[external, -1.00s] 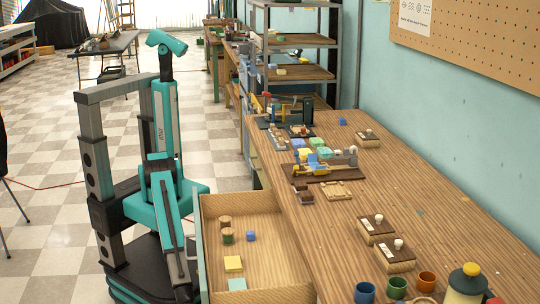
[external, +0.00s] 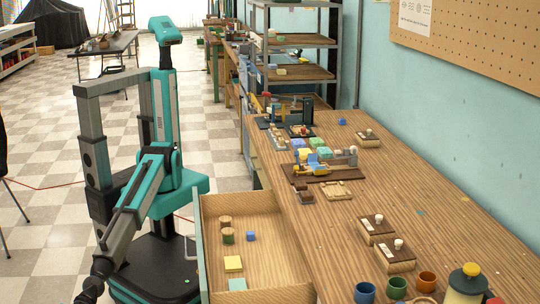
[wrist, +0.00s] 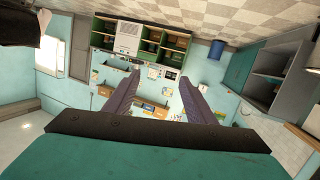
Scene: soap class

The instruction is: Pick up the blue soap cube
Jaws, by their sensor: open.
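A small blue cube (external: 251,236) lies in the open drawer, right of two round wooden-topped pieces. Another small blue cube (external: 342,122) lies on the bench top near the wall. I cannot tell which is the soap cube meant. My gripper shows in the wrist view (wrist: 158,76) with its two fingers apart and nothing between them. In the external view my arm reaches down to the lower left, away from the drawer, and its end is near the bottom edge. No blue cube shows clearly in the wrist view.
The open drawer (external: 205,272) sticks out from the wooden bench (external: 440,230) and also holds yellow and pale blue flat pieces. Coloured cups (external: 396,287) and a bottle (external: 466,285) stand at the bench's near end. Tiled floor (external: 50,225) lies open left of me.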

